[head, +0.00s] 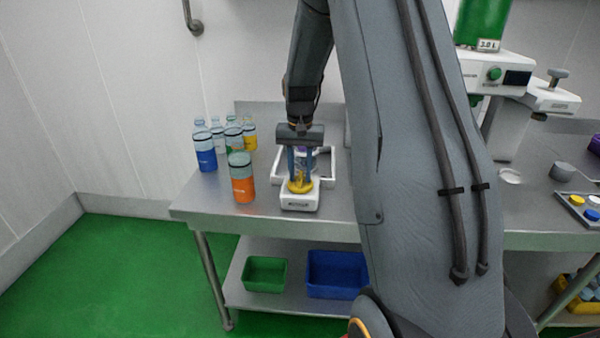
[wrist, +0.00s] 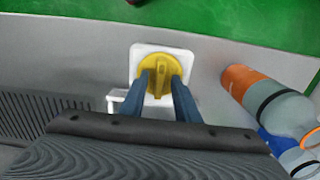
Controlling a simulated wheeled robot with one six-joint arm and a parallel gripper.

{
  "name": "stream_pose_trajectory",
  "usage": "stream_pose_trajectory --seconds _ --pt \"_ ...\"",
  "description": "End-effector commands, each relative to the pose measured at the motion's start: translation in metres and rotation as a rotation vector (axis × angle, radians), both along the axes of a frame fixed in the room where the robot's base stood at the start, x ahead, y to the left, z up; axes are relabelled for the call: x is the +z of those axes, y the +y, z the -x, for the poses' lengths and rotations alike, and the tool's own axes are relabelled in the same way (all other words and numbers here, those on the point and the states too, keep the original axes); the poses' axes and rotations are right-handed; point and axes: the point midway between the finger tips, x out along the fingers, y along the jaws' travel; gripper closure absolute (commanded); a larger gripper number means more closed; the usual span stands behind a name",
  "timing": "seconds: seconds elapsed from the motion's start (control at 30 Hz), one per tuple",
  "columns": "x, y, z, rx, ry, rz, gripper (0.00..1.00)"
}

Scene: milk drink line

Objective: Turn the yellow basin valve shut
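The yellow basin valve (head: 300,186) is a round knob on a white block (head: 300,202) at the front of the white basin (head: 331,168). In the wrist view the yellow valve (wrist: 161,66) shows a raised ridge running up and down the picture. My gripper (head: 300,172) points down over the valve. In the wrist view the blue fingers of my gripper (wrist: 162,82) are apart, one on each side of the ridge, with a gap showing. Whether the fingertips touch the knob cannot be told.
An orange bottle (head: 242,182) stands close to the left of the valve block, also seen in the wrist view (wrist: 243,80). A blue bottle (head: 205,155) and several others stand behind it. The steel table (head: 225,205) ends just in front of the block.

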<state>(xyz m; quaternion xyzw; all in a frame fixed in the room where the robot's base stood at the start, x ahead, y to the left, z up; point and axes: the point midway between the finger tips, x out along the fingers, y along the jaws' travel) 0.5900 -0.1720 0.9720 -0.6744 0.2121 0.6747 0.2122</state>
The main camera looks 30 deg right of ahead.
Motion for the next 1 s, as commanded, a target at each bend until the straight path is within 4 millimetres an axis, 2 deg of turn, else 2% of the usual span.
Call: stream_pose_trajectory --seconds 0.5,0.67,1.0 --pt "0.069 0.000 -0.001 0.000 -0.003 0.001 0.71" --pt "0.076 0.000 0.000 0.000 -0.001 0.001 0.71" --pt "0.076 0.000 0.000 0.000 -0.001 0.001 0.71"
